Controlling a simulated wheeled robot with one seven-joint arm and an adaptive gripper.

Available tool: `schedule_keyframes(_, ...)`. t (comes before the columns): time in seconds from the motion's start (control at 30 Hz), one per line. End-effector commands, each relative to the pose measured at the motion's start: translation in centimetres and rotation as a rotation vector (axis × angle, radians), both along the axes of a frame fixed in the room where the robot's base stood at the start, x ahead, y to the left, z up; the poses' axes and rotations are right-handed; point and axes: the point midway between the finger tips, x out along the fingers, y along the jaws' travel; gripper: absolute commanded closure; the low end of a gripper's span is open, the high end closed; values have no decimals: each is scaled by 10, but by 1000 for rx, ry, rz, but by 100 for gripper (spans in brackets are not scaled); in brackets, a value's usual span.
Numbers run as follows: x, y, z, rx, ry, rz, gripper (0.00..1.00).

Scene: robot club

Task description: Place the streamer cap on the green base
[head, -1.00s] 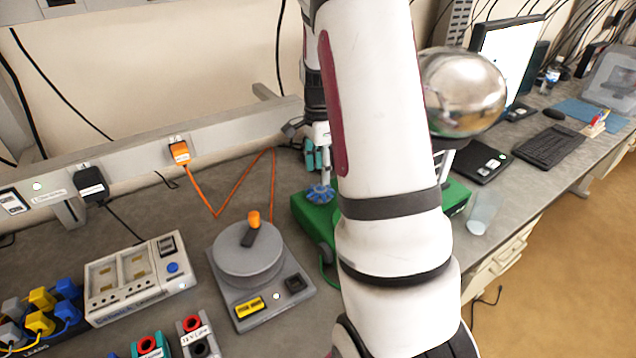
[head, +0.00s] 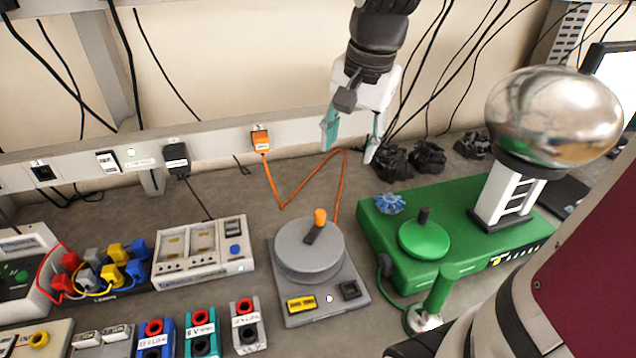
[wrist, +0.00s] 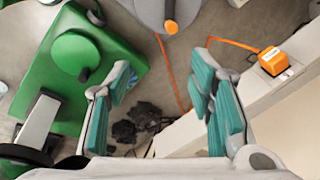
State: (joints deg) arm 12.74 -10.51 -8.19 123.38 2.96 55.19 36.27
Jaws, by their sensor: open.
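The streamer cap, a small blue flower-like piece (head: 389,203), sits on the back left corner of the green base (head: 461,214) in the head view. It looks to be resting flat there; how well it is seated is too small to tell. My gripper (head: 349,149) is open and empty, raised above the bench, up and left of the cap and apart from it. In the wrist view the green base (wrist: 112,38) lies left of my open fingers (wrist: 161,66). The cap is mostly hidden behind the left finger there.
A silver dome (head: 554,117) stands on a white column on the green base. A grey round device (head: 310,250) with an orange knob is to its left. An orange cable (head: 299,191) and black crumpled pieces (head: 428,157) lie behind. The wall rail is close to my gripper.

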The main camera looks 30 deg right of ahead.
Motion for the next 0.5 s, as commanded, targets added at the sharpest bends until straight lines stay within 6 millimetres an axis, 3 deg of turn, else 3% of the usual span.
schedule_keyframes(0.03,-12,20,8,-26,-33,110,52)
schedule_keyframes(0.2,-55,70,20,-139,-122,484,52)
schedule_keyframes(0.33,-84,96,20,-231,-177,724,52)
schedule_keyframes(0.5,-107,112,16,-318,-217,916,52)
